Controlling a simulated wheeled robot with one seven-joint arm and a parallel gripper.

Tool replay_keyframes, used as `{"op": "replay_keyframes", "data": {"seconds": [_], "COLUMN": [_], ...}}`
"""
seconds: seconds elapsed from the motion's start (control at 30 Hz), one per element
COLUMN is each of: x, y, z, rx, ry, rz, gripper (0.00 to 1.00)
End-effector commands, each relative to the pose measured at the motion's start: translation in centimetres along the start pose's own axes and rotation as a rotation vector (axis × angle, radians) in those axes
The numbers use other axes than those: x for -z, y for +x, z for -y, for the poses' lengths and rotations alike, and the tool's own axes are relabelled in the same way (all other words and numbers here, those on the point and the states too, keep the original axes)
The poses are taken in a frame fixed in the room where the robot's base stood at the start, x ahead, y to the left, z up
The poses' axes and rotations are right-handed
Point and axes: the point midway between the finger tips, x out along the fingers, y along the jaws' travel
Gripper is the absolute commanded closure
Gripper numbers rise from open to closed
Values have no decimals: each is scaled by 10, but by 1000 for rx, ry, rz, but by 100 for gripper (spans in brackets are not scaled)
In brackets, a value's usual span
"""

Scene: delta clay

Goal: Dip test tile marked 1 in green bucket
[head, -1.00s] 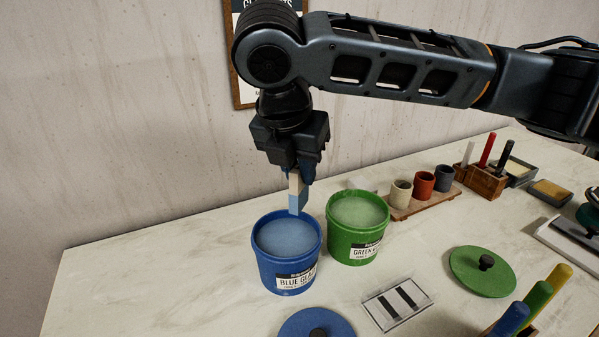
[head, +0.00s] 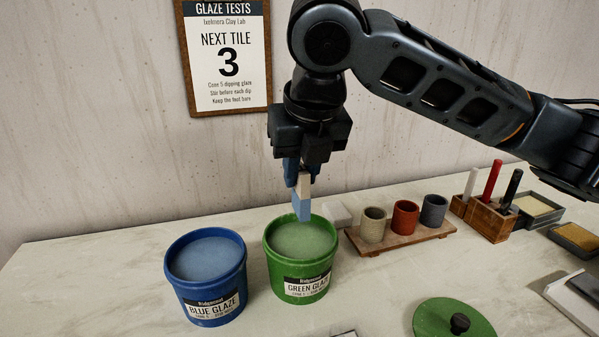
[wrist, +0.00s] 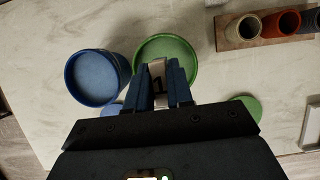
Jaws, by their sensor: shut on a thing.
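My gripper (head: 299,176) is shut on a small flat tile (head: 302,205), pale at the top and blue on its lower part. The tile hangs upright over the green bucket (head: 303,288), its lower end overlapping the far part of the opening; it looks clear of the glaze. The bucket is open, full of grey-green glaze and labelled GREEN GLAZE. In the wrist view the fingers (wrist: 158,88) and tile (wrist: 157,68) cover part of the green bucket (wrist: 192,58). A dark mark shows on the tile there, too small to read surely.
An open blue bucket (head: 208,300) labelled BLUE GLAZE stands just left. A green lid (head: 440,322) lies front right. Small cups on a wooden board (head: 400,240) and a wooden holder (head: 487,217) stand right. A wall sign (head: 229,60) reads NEXT TILE 3.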

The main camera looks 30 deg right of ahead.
Motion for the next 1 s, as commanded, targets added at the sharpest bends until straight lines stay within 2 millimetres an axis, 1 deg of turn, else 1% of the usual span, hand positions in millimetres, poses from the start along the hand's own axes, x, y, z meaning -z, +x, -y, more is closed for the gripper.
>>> {"op": "replay_keyframes", "data": {"seconds": [0.27, 0.8, 1.0], "x": [6, 23, 27], "y": [15, 54, 64], "z": [0, 0, 0], "rx": [0, 1, 1], "ry": [2, 3, 2], "rz": [0, -1, 0], "gripper": [100, 100, 100]}}
